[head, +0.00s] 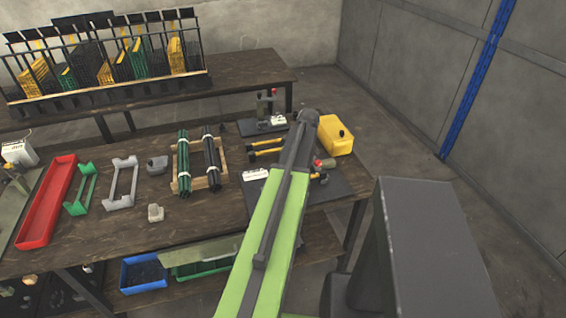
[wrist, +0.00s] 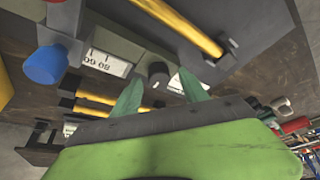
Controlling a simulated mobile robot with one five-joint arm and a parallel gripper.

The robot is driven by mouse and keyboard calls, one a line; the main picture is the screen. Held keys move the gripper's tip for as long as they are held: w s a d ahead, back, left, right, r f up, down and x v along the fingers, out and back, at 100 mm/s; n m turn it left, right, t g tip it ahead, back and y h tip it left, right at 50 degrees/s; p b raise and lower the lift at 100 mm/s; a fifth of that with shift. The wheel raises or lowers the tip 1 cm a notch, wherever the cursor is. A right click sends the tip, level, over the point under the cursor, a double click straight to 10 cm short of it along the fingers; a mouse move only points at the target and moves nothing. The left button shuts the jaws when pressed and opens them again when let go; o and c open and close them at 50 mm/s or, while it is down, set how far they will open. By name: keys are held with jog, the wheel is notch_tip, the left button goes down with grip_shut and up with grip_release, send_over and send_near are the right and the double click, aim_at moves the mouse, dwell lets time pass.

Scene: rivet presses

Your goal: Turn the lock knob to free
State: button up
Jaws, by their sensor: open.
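In the wrist view, my gripper (wrist: 160,77) is open, with its two green fingers pointing at a press. A short dark round knob (wrist: 158,73), which looks like the lock knob, shows between the fingertips; I cannot tell whether they touch it. A white label (wrist: 177,83) beside the knob is partly covered by a finger. I cannot read the knob's setting. Another white scale label (wrist: 106,62) with numbers sits to the left, near a blue cap (wrist: 45,65). In the head view, my arm hides the gripper and much of the press (head: 340,186).
A yellow box (head: 336,136) stands right of my arm. A second press (head: 262,126) stands behind. A rack of dark rods (head: 183,186), grey blocks (head: 156,165) and a red tray (head: 45,205) lie left on the table.

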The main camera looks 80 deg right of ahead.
jog(key=p+v, duration=1.5)
jog(key=v, duration=0.2)
jog(key=shift+p, duration=0.35)
jog(key=shift+s+a+r, duration=0.1)
